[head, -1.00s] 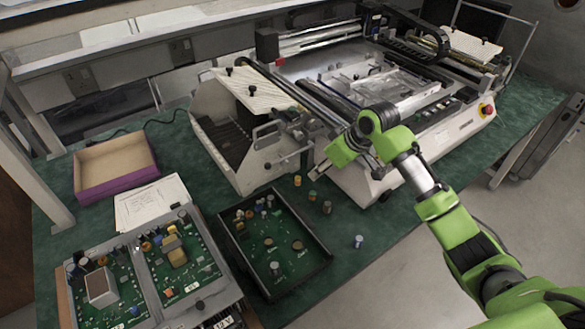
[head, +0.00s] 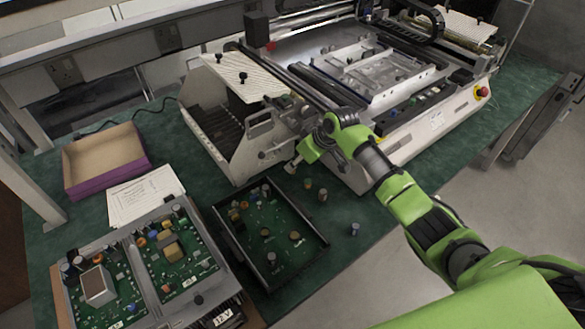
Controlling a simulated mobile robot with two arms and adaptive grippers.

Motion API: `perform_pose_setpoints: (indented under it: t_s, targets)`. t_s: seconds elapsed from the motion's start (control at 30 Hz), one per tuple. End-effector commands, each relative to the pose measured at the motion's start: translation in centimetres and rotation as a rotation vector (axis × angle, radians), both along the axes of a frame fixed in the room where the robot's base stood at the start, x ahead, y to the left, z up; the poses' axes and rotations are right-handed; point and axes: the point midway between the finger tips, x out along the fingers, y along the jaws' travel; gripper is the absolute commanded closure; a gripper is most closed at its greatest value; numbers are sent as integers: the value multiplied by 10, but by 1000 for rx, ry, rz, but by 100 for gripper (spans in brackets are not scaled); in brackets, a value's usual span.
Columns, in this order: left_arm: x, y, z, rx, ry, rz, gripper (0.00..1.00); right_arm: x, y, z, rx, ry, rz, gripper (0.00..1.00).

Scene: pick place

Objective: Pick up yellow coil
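My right gripper (head: 298,160) reaches in from the right, low over the green table at the front of the machine. Its fingertips point down and left. They cover the spot where a small yellow-orange coil stood in the earlier frame, and I cannot see that coil now. The fingers are too small and overlapped to show whether they are open or shut, or whether they hold it. Two small coil-like parts, one (head: 307,184) and another (head: 322,195), stand on the table just below and right of the fingertips. My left gripper is out of view.
A black-rimmed tray (head: 313,255) with a green board and small parts lies below the gripper. A blue-topped part (head: 354,229) stands alone to the right. The machine (head: 430,120) is close behind. A purple box (head: 110,187) and open electronics unit (head: 215,283) are left.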

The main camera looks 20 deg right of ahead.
Motion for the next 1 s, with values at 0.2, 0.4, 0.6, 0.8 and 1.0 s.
perform_pose_setpoints:
  t_s: [0.2,0.4,0.6,0.8,1.0]
  targets:
    - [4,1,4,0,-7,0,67,11,7,-25,1,3,-1,66]
    - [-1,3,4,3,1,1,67,16,9,-35,0,1,-1,66]
    - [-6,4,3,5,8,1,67,16,10,-36,-1,0,0,66]
    - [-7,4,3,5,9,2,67,16,10,-36,-1,1,0,100]
    - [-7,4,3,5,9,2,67,16,9,-36,-1,1,0,100]
